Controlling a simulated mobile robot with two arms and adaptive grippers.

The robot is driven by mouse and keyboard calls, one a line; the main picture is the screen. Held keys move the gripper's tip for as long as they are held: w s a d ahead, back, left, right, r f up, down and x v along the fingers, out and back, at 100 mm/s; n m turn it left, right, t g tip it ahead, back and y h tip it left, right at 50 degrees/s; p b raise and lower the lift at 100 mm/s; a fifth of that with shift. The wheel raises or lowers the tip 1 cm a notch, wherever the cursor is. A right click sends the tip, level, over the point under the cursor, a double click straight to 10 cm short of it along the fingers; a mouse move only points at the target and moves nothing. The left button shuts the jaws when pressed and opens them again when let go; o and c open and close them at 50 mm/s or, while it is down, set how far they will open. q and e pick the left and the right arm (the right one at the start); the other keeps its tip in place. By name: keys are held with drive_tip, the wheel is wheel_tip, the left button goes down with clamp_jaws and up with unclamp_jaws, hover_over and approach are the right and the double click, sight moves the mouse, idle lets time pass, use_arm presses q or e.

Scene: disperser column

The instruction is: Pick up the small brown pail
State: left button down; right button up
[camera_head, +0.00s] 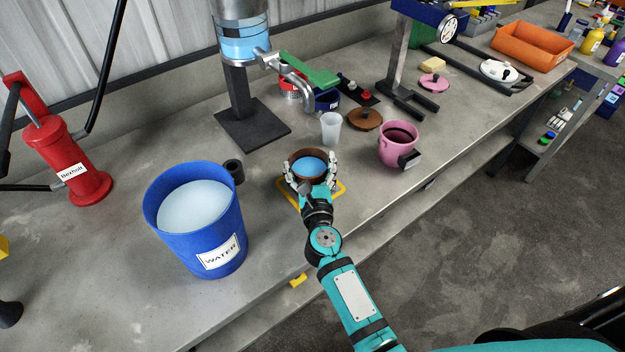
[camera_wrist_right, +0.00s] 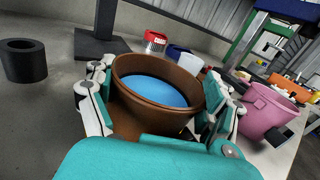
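The small brown pail (camera_head: 294,176) holds blue liquid and stands out from the worktop near its front edge. My right gripper (camera_head: 311,168) has its fingers on both sides of the pail. In the right wrist view the pail (camera_wrist_right: 134,127) fills the middle, upright between the fingers, which lie close against its walls. My right gripper (camera_wrist_right: 158,95) looks shut on it. The pail's underside is hidden, so I cannot tell whether it touches the surface. My left gripper is not in view.
A yellow outline (camera_head: 341,188) shows under the pail. A blue WATER bucket (camera_head: 180,240) stands to the left, a black ring (camera_head: 234,171) between. A translucent cup (camera_head: 331,128), brown lid (camera_head: 365,118) and pink pot (camera_head: 396,152) stand behind and right. The disperser column (camera_head: 238,95) is behind.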

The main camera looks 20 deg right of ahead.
drive_tip(key=c, duration=0.7)
drive_tip(key=shift+r, duration=0.1)
drive_tip(key=shift+c, duration=0.3)
